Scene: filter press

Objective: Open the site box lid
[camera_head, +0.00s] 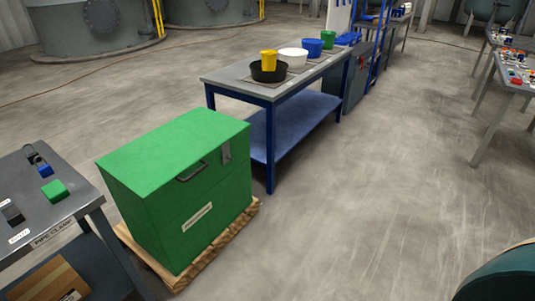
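The green site box (215,205) stands on a wooden pallet (208,254) left of centre. Its lid (170,152) is shut. A dark handle (192,172) and a grey latch (226,153) are on the front face near the top; I cannot tell whether the latch is fastened. A white label is on the lower front. Neither of my grippers shows in this view.
A table (45,217) with small parts and a "PIPE CLAMP" label stands close at the left of the box. A blue-legged bench (230,86) with bowls and buckets stands just behind it. The floor (385,190) to the right is clear. More tables stand at the far right.

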